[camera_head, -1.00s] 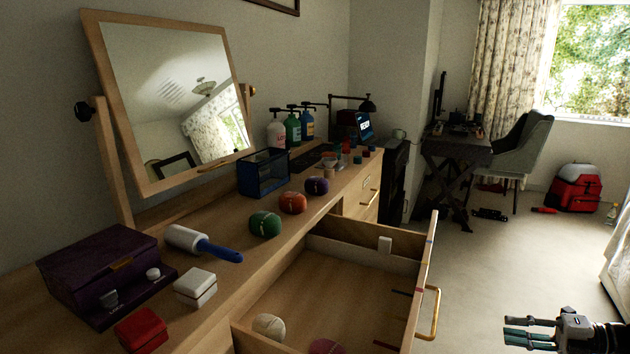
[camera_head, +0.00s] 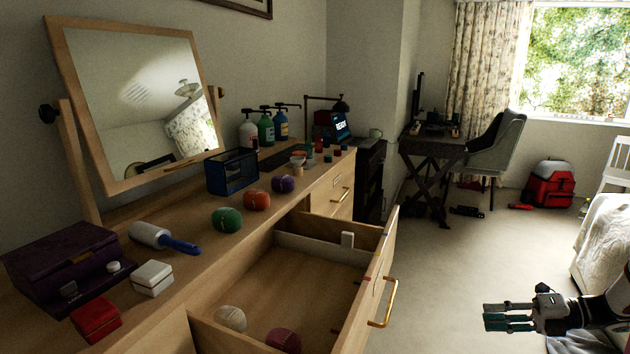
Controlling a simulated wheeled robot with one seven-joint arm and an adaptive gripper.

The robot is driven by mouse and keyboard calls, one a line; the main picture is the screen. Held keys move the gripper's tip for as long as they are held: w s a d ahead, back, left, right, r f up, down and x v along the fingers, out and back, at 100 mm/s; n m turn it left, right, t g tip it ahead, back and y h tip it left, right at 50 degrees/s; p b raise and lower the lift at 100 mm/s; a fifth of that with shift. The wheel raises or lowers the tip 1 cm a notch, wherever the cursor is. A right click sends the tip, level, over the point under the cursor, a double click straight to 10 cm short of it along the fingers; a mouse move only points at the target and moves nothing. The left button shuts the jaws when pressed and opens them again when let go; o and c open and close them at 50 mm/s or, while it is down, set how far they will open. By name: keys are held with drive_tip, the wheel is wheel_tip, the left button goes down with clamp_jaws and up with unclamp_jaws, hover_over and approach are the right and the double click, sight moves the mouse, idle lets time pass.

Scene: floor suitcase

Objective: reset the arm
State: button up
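My gripper (camera_head: 508,317) is at the lower right, over the floor to the right of the open drawer. Its fingers point left and look parted, with nothing seen between them. My arm enters from the right edge of the picture. The gripper is apart from the dresser (camera_head: 262,222) and from the drawer's front panel (camera_head: 372,285).
The open drawer (camera_head: 310,285) holds a white ball (camera_head: 230,318) and a dark red ball (camera_head: 283,340). Several balls, boxes and a lint roller (camera_head: 160,238) lie on the dresser top. A bed (camera_head: 607,240) stands at the right. Floor between is clear.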

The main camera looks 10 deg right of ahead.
drive_tip(key=s+a+r+n+g+h, duration=0.2)
drive_tip(key=a+r+n+g, duration=0.2)
drive_tip(key=a+r+n, duration=0.7)
drive_tip(key=s+a+r+n+g+h, duration=0.25)
drive_tip(key=a+r+n+g, duration=0.4)
drive_tip(key=a, duration=0.65)
drive_tip(key=s+a+r+n+t+h, duration=0.1)
drive_tip(key=s+a+r+n+h, duration=0.1)
drive_tip(key=s+a+r+n, duration=0.25)
drive_tip(key=s+a+r+n+h, duration=0.1)
drive_tip(key=s+a+n+h, duration=0.15)
drive_tip(key=s+n, duration=0.4)
drive_tip(key=s+a+f+n+t+h, duration=0.2)
drive_tip(key=s+n+t+h, duration=0.15)
drive_tip(key=s+n, duration=0.8)
wheel_tip(320, 180, up, 19)
drive_tip(key=t+p, duration=0.2)
drive_tip(key=p, duration=1.5)
drive_tip(key=shift+n, duration=0.4)
